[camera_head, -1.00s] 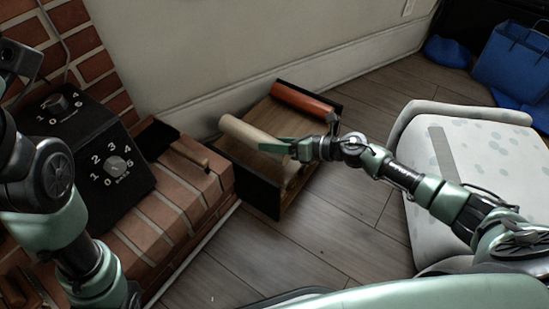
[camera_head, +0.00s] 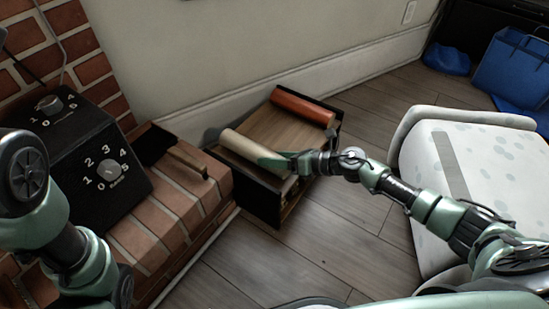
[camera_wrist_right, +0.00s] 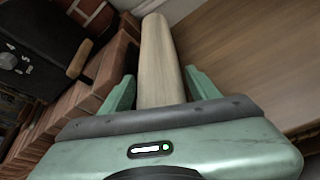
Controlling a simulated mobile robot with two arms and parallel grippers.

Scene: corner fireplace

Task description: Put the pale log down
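The pale log (camera_head: 244,146) is a smooth cream cylinder lying along the left side of a low wooden box (camera_head: 278,127) with dark end panels. Its near end is hidden by my gripper. My right gripper (camera_head: 272,161) reaches in from the right and is shut on the pale log near that end. The right wrist view shows the log (camera_wrist_right: 158,60) running lengthwise between the two green fingers (camera_wrist_right: 158,88). The log looks level with the box top; whether it rests on it is hard to tell. My left arm shows at the left, but its gripper is out of view.
A red-orange log (camera_head: 302,106) lies on the box's far side. A brick hearth (camera_head: 150,225) and a black control box with dials (camera_head: 85,150) stand at the left. The wall (camera_head: 240,60) is behind. A white patterned chair (camera_head: 480,175) stands right. Wooden floor (camera_head: 330,230) is clear in front.

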